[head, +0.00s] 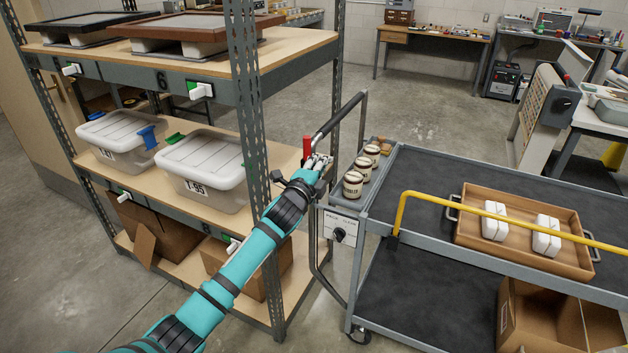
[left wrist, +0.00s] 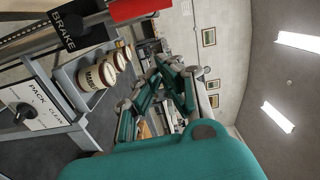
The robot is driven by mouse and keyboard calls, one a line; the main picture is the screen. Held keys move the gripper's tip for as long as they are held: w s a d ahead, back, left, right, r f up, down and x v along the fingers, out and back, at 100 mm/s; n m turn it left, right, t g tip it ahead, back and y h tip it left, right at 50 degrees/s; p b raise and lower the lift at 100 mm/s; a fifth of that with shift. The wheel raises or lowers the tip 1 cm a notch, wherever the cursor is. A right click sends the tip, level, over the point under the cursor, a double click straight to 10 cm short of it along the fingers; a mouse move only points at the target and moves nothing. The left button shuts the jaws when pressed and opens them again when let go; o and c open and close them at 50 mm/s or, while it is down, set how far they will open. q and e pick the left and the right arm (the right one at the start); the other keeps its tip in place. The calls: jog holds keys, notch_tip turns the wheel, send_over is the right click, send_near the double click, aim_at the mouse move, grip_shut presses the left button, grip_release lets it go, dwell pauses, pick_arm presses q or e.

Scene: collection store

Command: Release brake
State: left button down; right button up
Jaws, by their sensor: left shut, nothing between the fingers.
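The red brake lever (head: 307,147) stands upright by the cart's push handle (head: 345,115). In the left wrist view the red lever (left wrist: 132,9) is at the top edge, next to a black plate marked BRAKE (left wrist: 72,27). My left gripper (head: 321,162) is at the handle end of the cart (head: 392,165), just right of and slightly below the lever in the head view. It is shut and empty; I cannot tell whether it touches the lever. In the left wrist view my left gripper (left wrist: 160,85) points away from the lever's red part. My right gripper is out of view.
Labelled jars (head: 353,184) stand in the cart's end tray. Below is a plate with a black knob (head: 339,234). A yellow bar (head: 401,205) crosses above the cart deck, which carries a wooden tray (head: 465,237). A shelf rack (head: 255,180) stands close left of the arm.

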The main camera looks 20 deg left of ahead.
pick_arm(q)
jog(key=s, duration=0.7)
jog(key=shift+b, duration=0.45)
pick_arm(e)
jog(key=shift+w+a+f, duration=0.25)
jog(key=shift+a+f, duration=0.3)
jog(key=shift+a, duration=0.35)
pick_arm(q)
jog(key=shift+d+r, duration=0.1)
